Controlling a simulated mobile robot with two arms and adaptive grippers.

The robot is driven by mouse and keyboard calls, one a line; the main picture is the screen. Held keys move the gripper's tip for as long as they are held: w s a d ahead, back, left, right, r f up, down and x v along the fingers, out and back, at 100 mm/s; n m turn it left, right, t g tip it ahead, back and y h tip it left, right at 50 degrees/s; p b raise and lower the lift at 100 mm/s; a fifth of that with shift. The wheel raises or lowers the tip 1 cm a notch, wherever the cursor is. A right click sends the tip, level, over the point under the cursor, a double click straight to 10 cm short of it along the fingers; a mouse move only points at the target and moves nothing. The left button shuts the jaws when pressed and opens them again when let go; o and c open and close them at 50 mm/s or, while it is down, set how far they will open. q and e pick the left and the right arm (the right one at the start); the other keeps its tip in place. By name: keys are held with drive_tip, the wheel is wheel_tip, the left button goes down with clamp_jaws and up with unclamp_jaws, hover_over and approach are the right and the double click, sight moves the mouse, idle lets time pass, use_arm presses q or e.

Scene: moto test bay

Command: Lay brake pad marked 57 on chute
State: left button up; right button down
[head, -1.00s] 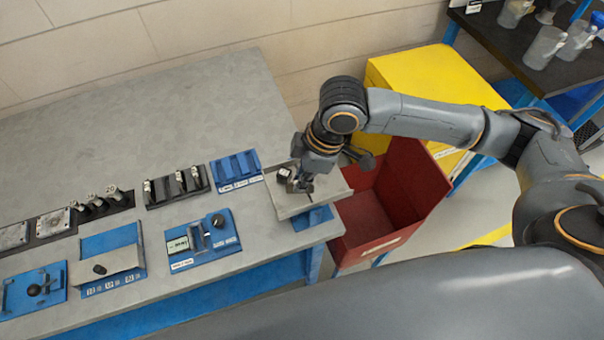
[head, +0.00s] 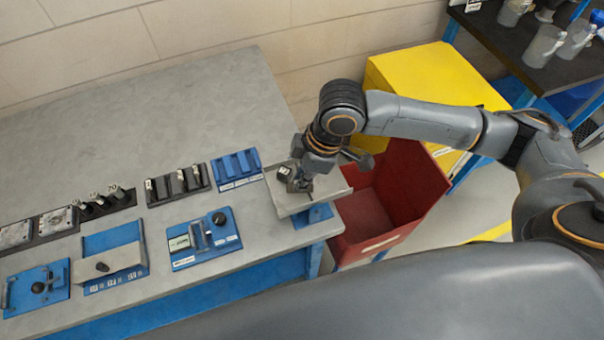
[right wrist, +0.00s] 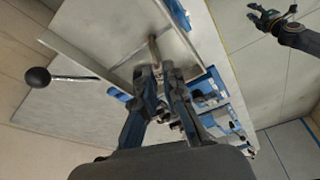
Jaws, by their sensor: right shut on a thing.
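My right gripper (head: 301,187) is low over the grey, tilted chute (head: 328,194) at the right end of the bench. It is shut on a thin piece, the brake pad (right wrist: 154,50), which shows between the fingertips (right wrist: 163,72) in the right wrist view. The pad is mostly hidden by the fingers, and no number on it can be read. I cannot tell whether it touches the chute. My left gripper (right wrist: 271,18) shows at the upper right of the right wrist view, with its fingers apart and empty, away from the bench.
A red bin (head: 404,190) stands just right of the chute, with a yellow cabinet (head: 430,75) behind. A ball-ended lever (right wrist: 38,78) stands near the chute. A black rack (head: 178,186), a blue rack (head: 236,168) and blue fixtures (head: 203,238) lie left. The bench's rear (head: 190,105) is clear.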

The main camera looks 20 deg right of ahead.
idle(0.4)
drive_tip(key=c, duration=1.4)
unclamp_jaws()
drive_tip(key=shift+o, duration=0.2)
wheel_tip(320, 180, up, 7)
drive_tip(key=p, duration=0.9)
drive_tip(key=shift+r, duration=0.1)
